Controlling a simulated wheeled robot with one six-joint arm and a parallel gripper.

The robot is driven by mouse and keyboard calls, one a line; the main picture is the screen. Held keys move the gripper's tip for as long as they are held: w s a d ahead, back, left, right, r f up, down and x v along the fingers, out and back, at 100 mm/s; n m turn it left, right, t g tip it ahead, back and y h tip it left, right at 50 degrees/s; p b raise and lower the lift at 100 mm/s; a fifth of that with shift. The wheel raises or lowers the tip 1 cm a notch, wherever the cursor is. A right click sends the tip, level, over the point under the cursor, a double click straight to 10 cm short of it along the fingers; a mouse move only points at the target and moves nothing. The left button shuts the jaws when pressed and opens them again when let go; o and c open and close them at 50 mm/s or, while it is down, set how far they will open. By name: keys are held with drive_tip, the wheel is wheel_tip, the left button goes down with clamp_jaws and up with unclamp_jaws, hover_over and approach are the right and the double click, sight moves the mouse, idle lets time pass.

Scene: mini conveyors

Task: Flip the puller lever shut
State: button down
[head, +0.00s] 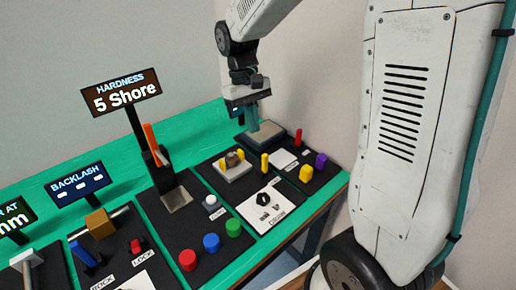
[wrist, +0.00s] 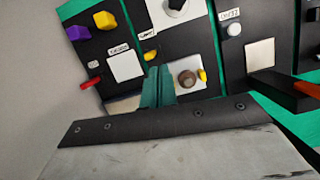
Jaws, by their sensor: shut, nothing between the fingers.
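My gripper (head: 253,128) is shut and empty, its teal fingers pointing down over the far right panels. In the wrist view its fingertips (wrist: 158,72) appear between a white plate (wrist: 126,66) and a brown round knob (wrist: 187,77). No label legibly reads "puller", so I cannot tell for certain which part is its lever. Candidates near the fingers are a small red lever (wrist: 90,83) left of them and a yellow upright piece (head: 264,162), which also shows in the wrist view (wrist: 151,56). The fingers hide part of the panel behind them.
A tall orange lever (head: 154,140) stands by the "HARDNESS 5 Shore" display (head: 121,92). Purple (head: 320,160) and yellow (head: 305,173) knobs sit at the right edge. Red, blue and green buttons (head: 211,242) are at front. The table (head: 338,183) ends at right.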

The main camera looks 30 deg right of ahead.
sight(265, 164)
drive_tip(key=w+f+n, duration=0.1)
drive_tip(key=w, duration=0.6)
drive_tip(key=shift+d, duration=0.35)
drive_tip(key=shift+w, duration=0.1)
drive_tip(key=x, duration=1)
drive_tip(key=shift+w+d+f, duration=0.1)
drive_tip(key=shift+w+f, duration=0.05)
drive_tip(key=s, duration=0.2)
drive_tip(key=shift+s+d, duration=0.25)
drive_tip(key=shift+s, duration=0.05)
drive_tip(key=shift+s+d, duration=0.15)
drive_tip(key=shift+s, duration=0.45)
drive_tip(key=shift+d+t, duration=0.15)
drive_tip(key=shift+t, duration=0.25)
